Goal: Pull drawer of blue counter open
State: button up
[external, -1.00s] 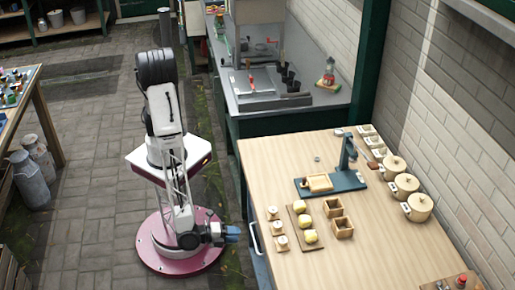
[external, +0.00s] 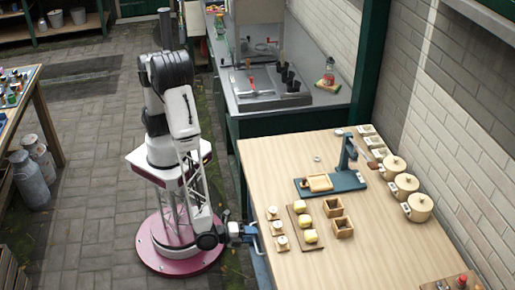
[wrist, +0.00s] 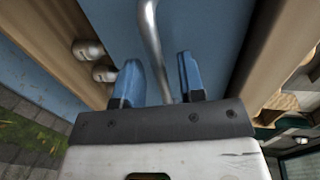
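The blue counter has a pale wooden top (external: 385,255) and a blue front, seen as a narrow strip in the external view. In the wrist view the blue front panel (wrist: 215,35) fills the upper middle. A curved metal drawer handle (wrist: 152,40) stands off this panel. My gripper (wrist: 158,78) is open, with its two blue fingers on either side of the handle and visible gaps to it. In the external view my gripper (external: 250,232) is at the counter's left edge, hiding most of the handle. I see no opened drawer.
A blue press-like stand (external: 345,180), wooden boxes (external: 333,207), a board with yellow lumps (external: 310,236) and lidded pots (external: 393,166) stand on the counter top. A grey sink counter (external: 300,112) is behind. Paved floor (external: 85,190) left of my base is clear.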

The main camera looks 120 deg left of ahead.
jog(key=shift+w+a+f, duration=0.1)
jog(key=shift+w+a, duration=0.2)
jog(key=shift+a, duration=0.05)
grip_shut()
